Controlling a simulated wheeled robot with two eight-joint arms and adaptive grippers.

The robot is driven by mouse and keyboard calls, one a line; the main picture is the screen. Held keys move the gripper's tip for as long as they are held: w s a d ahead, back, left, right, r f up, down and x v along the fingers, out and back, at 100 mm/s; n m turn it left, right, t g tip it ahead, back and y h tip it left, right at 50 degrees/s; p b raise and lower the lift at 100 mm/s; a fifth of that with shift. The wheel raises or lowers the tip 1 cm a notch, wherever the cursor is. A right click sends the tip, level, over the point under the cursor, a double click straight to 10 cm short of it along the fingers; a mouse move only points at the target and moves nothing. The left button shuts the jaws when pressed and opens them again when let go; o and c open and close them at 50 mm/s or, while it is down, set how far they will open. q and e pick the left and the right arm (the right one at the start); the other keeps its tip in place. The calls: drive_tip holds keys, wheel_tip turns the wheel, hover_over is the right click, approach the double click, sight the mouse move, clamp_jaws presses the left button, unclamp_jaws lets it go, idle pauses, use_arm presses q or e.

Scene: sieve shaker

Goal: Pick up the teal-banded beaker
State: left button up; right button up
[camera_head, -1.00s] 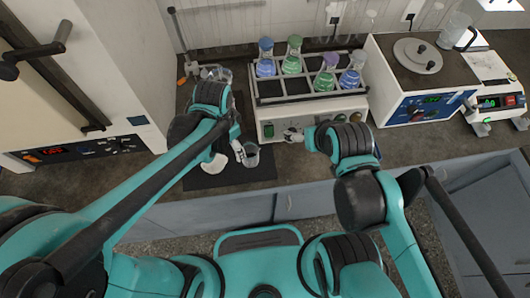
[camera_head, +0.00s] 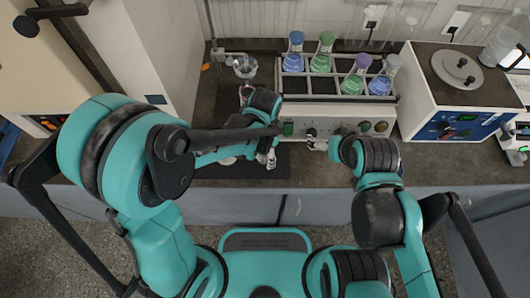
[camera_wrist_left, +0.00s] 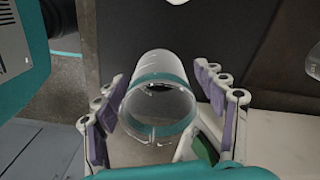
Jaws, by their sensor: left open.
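The teal-banded beaker (camera_wrist_left: 160,95) is a clear glass cylinder with a teal band, in the middle of the left wrist view. My left gripper (camera_wrist_left: 160,108) is open, with one purple-padded finger on either side of the beaker. I cannot tell whether either finger touches the glass. In the head view my left gripper (camera_head: 268,160) is low in front of the rack unit, and my arm and gripper hide the beaker there. My right gripper (camera_head: 318,143) is in front of the rack unit's knobs; its opening is too small to tell.
A clear glass vessel (camera_head: 244,67) stands at the back left. A white dish (camera_head: 228,160) lies on the dark mat (camera_head: 215,172).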

use_arm(q)
drive_tip(key=shift+r, duration=0.1)
drive_tip(key=c, duration=1.3)
drive_tip(key=shift+o, duration=0.2)
use_arm(e)
drive_tip(key=shift+r, duration=0.1)
